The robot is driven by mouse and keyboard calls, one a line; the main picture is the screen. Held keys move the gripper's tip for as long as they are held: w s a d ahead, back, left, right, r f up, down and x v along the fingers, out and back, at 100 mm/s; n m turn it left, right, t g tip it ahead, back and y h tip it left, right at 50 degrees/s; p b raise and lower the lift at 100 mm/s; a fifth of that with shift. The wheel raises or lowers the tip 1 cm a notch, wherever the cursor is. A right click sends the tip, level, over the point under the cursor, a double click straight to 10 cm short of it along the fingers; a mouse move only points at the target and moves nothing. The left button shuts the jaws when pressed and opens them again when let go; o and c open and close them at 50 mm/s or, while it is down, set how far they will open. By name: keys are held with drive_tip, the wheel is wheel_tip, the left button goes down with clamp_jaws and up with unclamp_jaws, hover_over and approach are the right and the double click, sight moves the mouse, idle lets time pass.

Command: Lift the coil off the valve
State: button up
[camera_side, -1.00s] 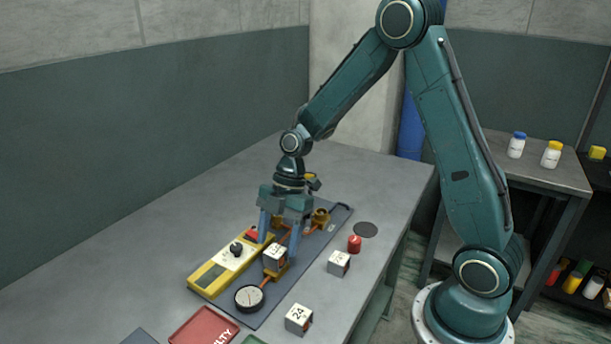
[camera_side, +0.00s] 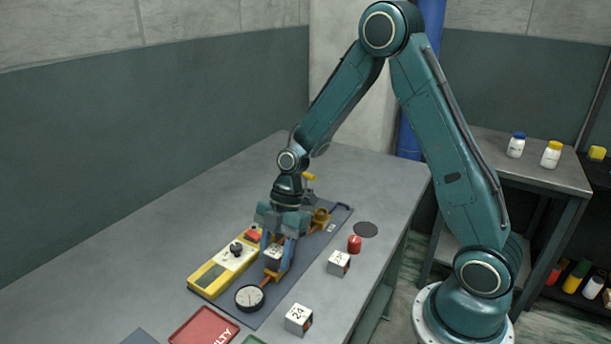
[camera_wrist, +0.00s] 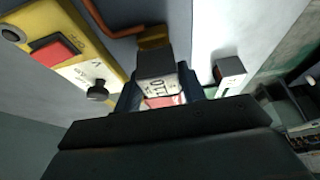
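The coil is a grey block with a white labelled face, marked 110 in the wrist view (camera_wrist: 158,88); in the side view (camera_side: 273,256) it sits on the brass valve (camera_side: 272,277) of the dark board. My gripper (camera_side: 277,258) is low over the board, pointing down. Its two blue fingers stand on either side of the coil and appear to press against it; they also flank it in the wrist view (camera_wrist: 161,98). The fingers partly hide the coil in the side view.
A yellow panel (camera_side: 205,282) with a black knob and red switch lies left of the coil. A round gauge (camera_side: 250,298) is in front. Loose blocks (camera_side: 339,263) (camera_side: 299,319) and a red cylinder (camera_side: 354,244) stand to the right. A red tray (camera_side: 203,329) is at the front.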

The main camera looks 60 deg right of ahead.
sight(275, 250)
drive_tip(key=c, duration=0.5)
drive_tip(key=shift+r, duration=0.15)
wheel_tip(275, 250, up, 20)
idle(0.5)
idle(0.5)
